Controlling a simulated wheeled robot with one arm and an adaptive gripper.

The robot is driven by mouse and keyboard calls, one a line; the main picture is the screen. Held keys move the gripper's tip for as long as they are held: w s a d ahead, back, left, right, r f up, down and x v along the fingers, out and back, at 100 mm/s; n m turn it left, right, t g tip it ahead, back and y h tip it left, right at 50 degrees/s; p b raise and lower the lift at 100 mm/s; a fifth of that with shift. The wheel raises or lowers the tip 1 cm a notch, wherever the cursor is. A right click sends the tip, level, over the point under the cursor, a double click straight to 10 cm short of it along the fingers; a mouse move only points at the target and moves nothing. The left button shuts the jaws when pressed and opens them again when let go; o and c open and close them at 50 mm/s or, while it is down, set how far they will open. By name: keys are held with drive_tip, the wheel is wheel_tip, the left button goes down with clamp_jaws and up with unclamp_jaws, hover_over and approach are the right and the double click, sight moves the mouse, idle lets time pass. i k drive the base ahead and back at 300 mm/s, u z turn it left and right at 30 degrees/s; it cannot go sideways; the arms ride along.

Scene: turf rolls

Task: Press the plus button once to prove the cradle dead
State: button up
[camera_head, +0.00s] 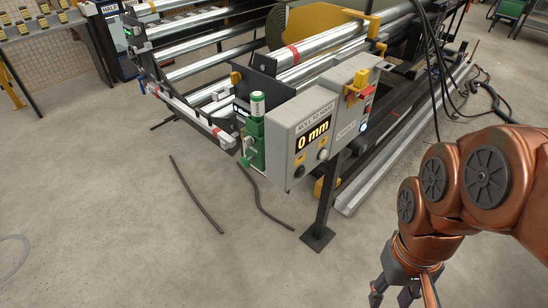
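A grey control box (306,128) stands on a dark post in front of the roller cradle (290,75). The side unit carries a yellow handle with a red part (357,86) and a pale lit round button (363,127). My gripper (403,297) hangs at the bottom edge, right of and well apart from the box, fingers spread and empty, tips partly cut off.
A green device (255,140) with a white-green cylinder is beside the box. Dark rods or hoses (195,195) lie on the concrete floor. Black cables (436,70) hang at the right. A metal rail (375,170) runs along the cradle. The front floor is mostly clear.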

sight(323, 155)
drive_tip(key=u, duration=0.15)
drive_tip(key=i, duration=1)
